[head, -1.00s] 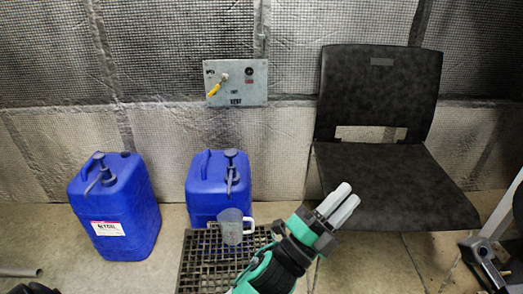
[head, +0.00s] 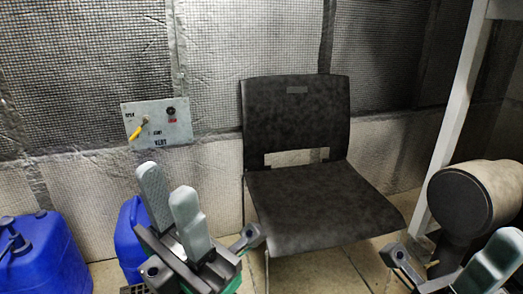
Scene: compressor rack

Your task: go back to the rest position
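My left gripper (head: 170,188) is in the lower left of the head view, its two pale grey fingers pointing up with a gap between them. It is open and holds nothing. It stands in front of the blue jug and the wall, below the wall panel. My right gripper (head: 490,264) is at the lower right edge. One pale finger shows; the rest is cut off, so its opening cannot be told.
A black chair (head: 305,205) stands in the middle. Blue jugs (head: 45,262) (head: 128,240) are at the left. A panel (head: 157,122) with a yellow-handled switch is on the quilted wall. A dark cylinder with a beige side (head: 470,200) and a pale post (head: 458,120) are at the right.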

